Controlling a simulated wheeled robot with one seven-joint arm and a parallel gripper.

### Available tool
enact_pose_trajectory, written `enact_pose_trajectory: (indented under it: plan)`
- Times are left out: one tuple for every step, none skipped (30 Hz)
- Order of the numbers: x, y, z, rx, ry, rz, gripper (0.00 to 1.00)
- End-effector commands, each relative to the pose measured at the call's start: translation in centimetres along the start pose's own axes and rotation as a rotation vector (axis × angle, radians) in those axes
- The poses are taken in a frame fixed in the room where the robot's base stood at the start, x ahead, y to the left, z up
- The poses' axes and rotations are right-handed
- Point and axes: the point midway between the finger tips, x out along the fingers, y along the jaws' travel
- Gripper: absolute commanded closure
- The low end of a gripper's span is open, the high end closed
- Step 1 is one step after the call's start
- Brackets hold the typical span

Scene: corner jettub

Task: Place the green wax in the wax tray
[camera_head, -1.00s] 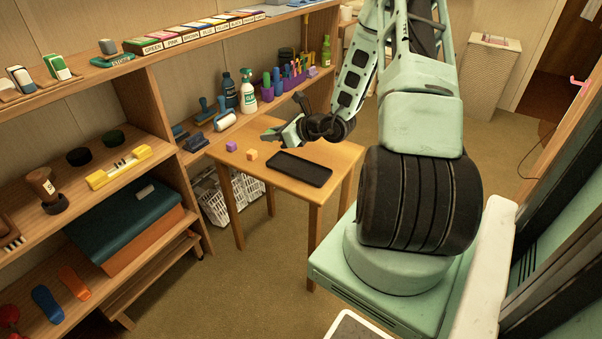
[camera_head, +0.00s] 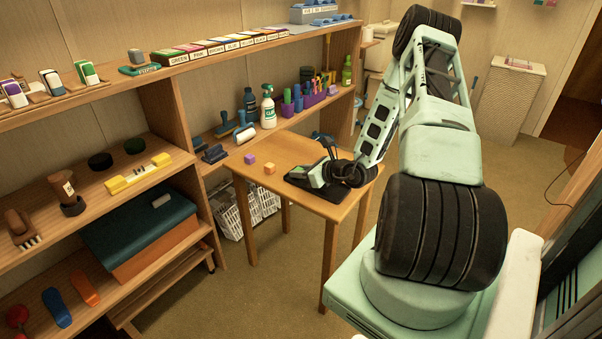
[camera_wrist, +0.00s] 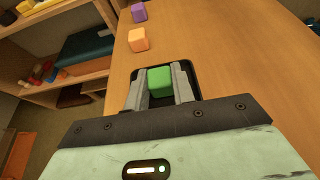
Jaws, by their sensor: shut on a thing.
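The green wax (camera_wrist: 159,82) is a small green cube between the fingers of my gripper (camera_wrist: 160,90) in the wrist view. My gripper is shut on it. The black wax tray (camera_wrist: 193,72) shows behind and around the fingers, largely hidden by them. In the head view my gripper (camera_head: 303,174) is low over the tray (camera_head: 330,207), which lies on the wooden table. The green wax cannot be made out there. Whether the cube touches the tray is unclear.
An orange cube (camera_head: 270,168) and a purple cube (camera_head: 249,158) lie on the table (camera_head: 277,151) left of my gripper. A shelf unit with bottles and tools stands behind and left. The table's right part looks free beyond my arm.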

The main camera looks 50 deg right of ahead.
Motion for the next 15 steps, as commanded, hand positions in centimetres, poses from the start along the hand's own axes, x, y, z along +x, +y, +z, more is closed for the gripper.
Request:
enact_pose_trajectory:
  plan:
    - [-0.03, -0.02, 0.11, -0.001, -0.001, 0.0, 0.97]
    - [-0.04, -0.02, 0.12, -0.001, -0.001, 0.0, 0.97]
    - [-0.04, -0.01, 0.12, -0.001, -0.001, 0.0, 0.97]
    - [-0.03, -0.01, 0.11, -0.001, 0.0, 0.0, 0.97]
    - [-0.02, 0.0, 0.07, -0.001, 0.0, 0.0, 0.97]
    - [0.03, 0.0, -0.04, 0.0, 0.0, 0.0, 0.97]
    - [0.07, 0.01, -0.15, 0.0, 0.0, 0.0, 0.97]
    - [0.08, 0.01, -0.16, 0.0, 0.0, 0.0, 0.73]
    - [0.05, 0.0, -0.09, 0.0, 0.0, 0.0, 0.62]
    - [0.05, 0.0, -0.08, 0.0, 0.0, 0.0, 0.54]
    - [0.05, 0.0, -0.08, 0.0, 0.0, 0.0, 0.54]
    - [0.05, 0.0, -0.08, 0.0, 0.0, 0.0, 0.54]
    - [0.05, 0.01, -0.08, 0.0, 0.0, 0.0, 0.54]
    - [0.05, 0.01, -0.08, 0.0, 0.0, 0.0, 0.54]
    - [0.05, 0.01, -0.08, 0.0, 0.0, 0.0, 0.54]
